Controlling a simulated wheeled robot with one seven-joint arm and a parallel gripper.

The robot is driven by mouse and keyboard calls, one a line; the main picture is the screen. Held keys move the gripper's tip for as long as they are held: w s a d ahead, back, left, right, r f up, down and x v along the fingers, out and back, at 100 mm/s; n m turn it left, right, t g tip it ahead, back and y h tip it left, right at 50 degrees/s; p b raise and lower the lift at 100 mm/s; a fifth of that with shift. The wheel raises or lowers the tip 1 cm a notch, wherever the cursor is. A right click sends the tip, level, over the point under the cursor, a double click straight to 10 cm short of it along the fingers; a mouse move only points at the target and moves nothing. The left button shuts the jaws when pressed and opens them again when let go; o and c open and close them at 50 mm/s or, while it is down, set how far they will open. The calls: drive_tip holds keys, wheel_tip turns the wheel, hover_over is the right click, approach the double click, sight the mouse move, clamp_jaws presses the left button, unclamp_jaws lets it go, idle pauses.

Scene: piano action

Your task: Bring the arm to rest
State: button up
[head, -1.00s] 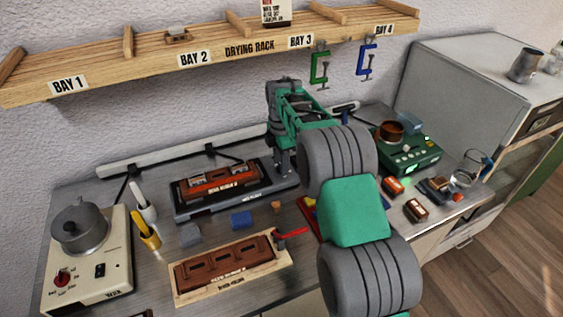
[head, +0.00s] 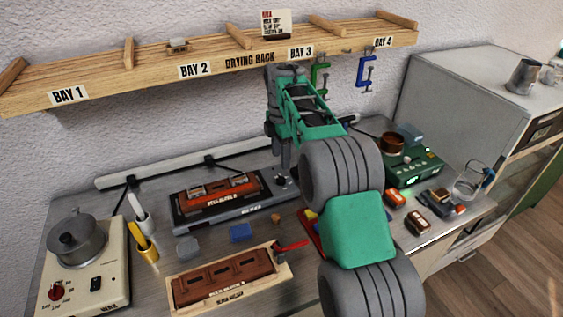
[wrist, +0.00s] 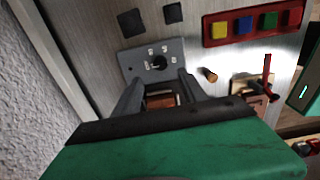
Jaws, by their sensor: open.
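My arm reaches over the bench in the head view, with my gripper (head: 283,155) pointing down near the right end of the grey hot plate (head: 187,217). My gripper also shows in the wrist view (wrist: 158,90), its two dark fingers spread apart with nothing held between them. Beyond the fingers lies the plate's grey control panel with a dark knob (wrist: 158,62). A brown piece shows between the fingers, lower down and apart from them. A reddish-brown mould (head: 236,190) sits on the hot plate. My arm hides part of the bench behind it.
The wooden drying rack (head: 120,77) runs along the wall above, close behind my arm. A green clamp (head: 319,75) and a blue clamp (head: 366,70) hang from it. A green device (head: 415,167) stands right of my arm; a pot (head: 75,240) stands far left.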

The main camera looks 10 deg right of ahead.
drive_tip(key=shift+s+r, duration=0.2)
drive_tip(key=shift+r, duration=0.05)
drive_tip(key=s+r+m+t, duration=0.2)
drive_tip(key=s+r+m, duration=0.4)
drive_tip(key=s+m, duration=0.45)
drive_tip(key=s+f+m, duration=0.3)
drive_tip(key=s+m, duration=0.2)
drive_tip(key=s, duration=0.4)
drive_tip(key=s+f+m+t, duration=0.1)
drive_tip(key=s+f+m, duration=0.2)
drive_tip(key=s, duration=0.7)
drive_tip(key=shift+s+f+m+t, duration=0.15)
drive_tip(key=shift+s+m+t, duration=0.15)
drive_tip(key=shift+m, duration=0.55)
drive_tip(key=shift+c, duration=0.5)
